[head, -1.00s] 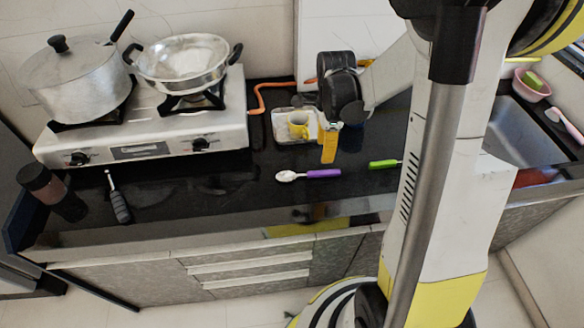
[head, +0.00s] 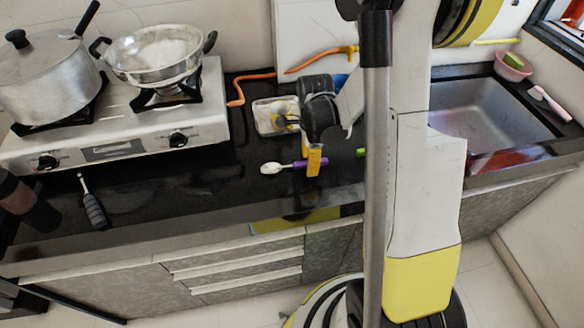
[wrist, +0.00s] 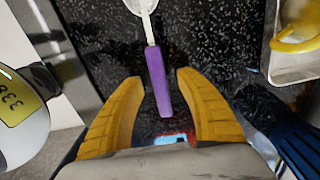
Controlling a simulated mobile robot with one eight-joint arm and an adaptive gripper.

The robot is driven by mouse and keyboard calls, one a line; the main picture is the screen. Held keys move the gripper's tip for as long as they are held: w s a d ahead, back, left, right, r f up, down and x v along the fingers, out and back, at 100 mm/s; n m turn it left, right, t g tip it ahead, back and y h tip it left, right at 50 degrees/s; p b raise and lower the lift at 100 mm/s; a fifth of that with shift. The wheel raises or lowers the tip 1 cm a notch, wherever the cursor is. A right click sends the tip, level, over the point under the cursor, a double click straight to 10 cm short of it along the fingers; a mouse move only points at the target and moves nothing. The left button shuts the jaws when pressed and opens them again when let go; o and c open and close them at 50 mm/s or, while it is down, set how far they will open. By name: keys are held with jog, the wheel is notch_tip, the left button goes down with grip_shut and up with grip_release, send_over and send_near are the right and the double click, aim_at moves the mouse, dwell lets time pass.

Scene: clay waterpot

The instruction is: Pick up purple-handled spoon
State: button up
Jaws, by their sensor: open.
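The purple-handled spoon (head: 292,166) lies on the black counter, its white bowl to the left and its purple handle to the right in the head view. In the wrist view its purple handle (wrist: 157,80) runs down between the yellow fingertips, and the bowl is cut off at the top edge. My gripper (wrist: 160,78) is open, with one finger on each side of the handle and gaps between. In the head view my gripper (head: 314,160) is over the handle's right end and hides part of it. I cannot tell the exact height above the counter.
A tray with a yellow cup (head: 275,116) stands just behind the spoon. A gas stove (head: 120,145) with a pot and a wok is at the left. A green-handled utensil (head: 361,153) lies to the right, partly hidden by my arm. The sink (head: 480,115) is farther right.

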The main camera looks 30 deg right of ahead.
grip_shut()
jog(key=shift+r, duration=0.1)
